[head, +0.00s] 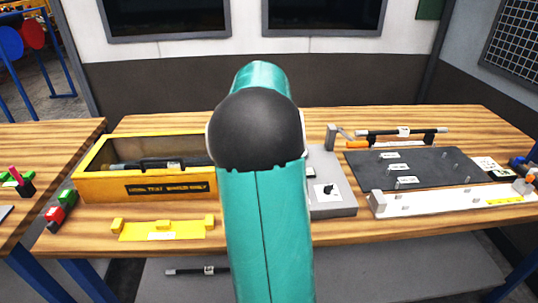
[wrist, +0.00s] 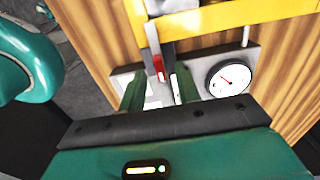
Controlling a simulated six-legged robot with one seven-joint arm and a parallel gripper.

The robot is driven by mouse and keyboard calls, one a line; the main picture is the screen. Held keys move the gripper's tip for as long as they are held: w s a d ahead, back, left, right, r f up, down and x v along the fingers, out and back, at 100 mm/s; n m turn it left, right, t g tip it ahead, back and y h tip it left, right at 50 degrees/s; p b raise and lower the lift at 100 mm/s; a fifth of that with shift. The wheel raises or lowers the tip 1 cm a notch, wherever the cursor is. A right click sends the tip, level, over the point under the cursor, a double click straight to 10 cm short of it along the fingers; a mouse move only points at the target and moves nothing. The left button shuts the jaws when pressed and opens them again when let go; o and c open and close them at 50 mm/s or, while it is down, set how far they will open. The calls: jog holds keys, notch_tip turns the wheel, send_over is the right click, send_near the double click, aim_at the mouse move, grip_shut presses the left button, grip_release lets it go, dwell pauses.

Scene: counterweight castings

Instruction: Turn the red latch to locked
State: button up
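The red latch (wrist: 159,68) shows in the wrist view as a small red piece at the end of a dark bar, in front of a grey panel (wrist: 204,66). My gripper (wrist: 159,85) has two green fingers, spread apart, one on each side of the latch in the picture. I see gaps between the fingers and the latch, and cannot tell how far it is in depth. In the head view my teal arm covers the middle of the bench, and the latch is not visible there.
A round white gauge (wrist: 228,78) sits right of my fingers, and a yellow frame (wrist: 215,17) crosses above. In the head view a yellow crate (head: 90,183) stands left of my arm. A grey fixture (head: 335,208) and a dark board (head: 430,170) lie to the right.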

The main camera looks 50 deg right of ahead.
notch_tip(320, 180, up, 12)
dwell(0.3)
jog(key=shift+a+r, duration=0.1)
dwell(0.4)
jog(key=w+a+n+t, duration=0.1)
jog(key=a+n+t, duration=0.2)
jog(key=a+n, duration=1.5)
jog(key=s+a+f+n+t, duration=0.1)
jog(key=s+a+f+n, duration=0.1)
jog(key=a, duration=0.6)
jog(key=s+a+f+n, duration=0.3)
jog(key=s+a+n, duration=0.1)
jog(key=a, duration=0.4)
jog(key=s+a+f+n+t, duration=0.1)
jog(key=s+a+f+n, duration=0.2)
jog(key=a, duration=0.5)
jog(key=shift+n+t, duration=0.3)
jog(key=shift+n, duration=0.1)
jog(key=shift+s+d, duration=0.15)
jog(key=shift+d, duration=0.05)
